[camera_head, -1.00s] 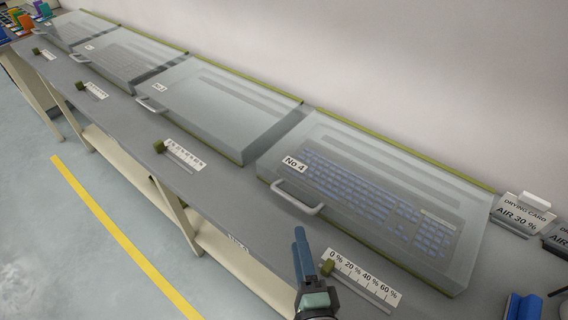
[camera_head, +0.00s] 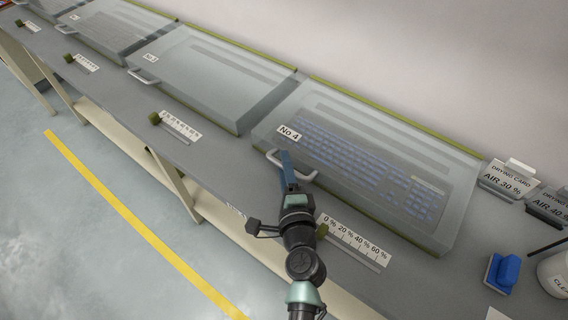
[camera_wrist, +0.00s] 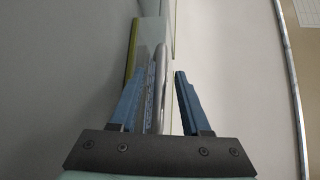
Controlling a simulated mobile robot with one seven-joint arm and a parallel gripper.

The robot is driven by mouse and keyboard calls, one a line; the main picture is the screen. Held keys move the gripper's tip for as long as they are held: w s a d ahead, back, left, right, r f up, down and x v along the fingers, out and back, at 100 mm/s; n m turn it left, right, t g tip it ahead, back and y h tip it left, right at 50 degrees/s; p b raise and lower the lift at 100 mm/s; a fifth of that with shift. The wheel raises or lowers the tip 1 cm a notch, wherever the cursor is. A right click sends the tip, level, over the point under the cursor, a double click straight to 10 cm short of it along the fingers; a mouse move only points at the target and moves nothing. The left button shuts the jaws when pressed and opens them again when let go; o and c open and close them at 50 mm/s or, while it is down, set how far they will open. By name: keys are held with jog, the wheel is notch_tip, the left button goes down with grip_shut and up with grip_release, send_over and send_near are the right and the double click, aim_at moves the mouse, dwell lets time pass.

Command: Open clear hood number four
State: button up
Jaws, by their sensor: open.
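Clear hood number four (camera_head: 375,160) is a closed, see-through box with a "No 4" label at its left front and a blue keyboard (camera_head: 365,170) under it. Its pale bar handle (camera_head: 302,176) is on the front edge, below the label. My gripper (camera_head: 287,162) is at this handle, with its blue fingers partly covering it. In the wrist view my gripper (camera_wrist: 160,95) is open, and the pale handle (camera_wrist: 161,85) shows between the two blue fingers, nearer the left one. I cannot tell whether a finger touches it.
More clear hoods, such as hood three (camera_head: 205,80), stand closed along the bench to the left. A 0–60 % slider scale (camera_head: 352,240) lies in front of hood four. Drying cards (camera_head: 508,180) and a blue block (camera_head: 503,270) are at the right.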

jog(key=shift+w, duration=0.35)
jog(key=shift+c, duration=0.3)
grip_shut()
dwell(1.0)
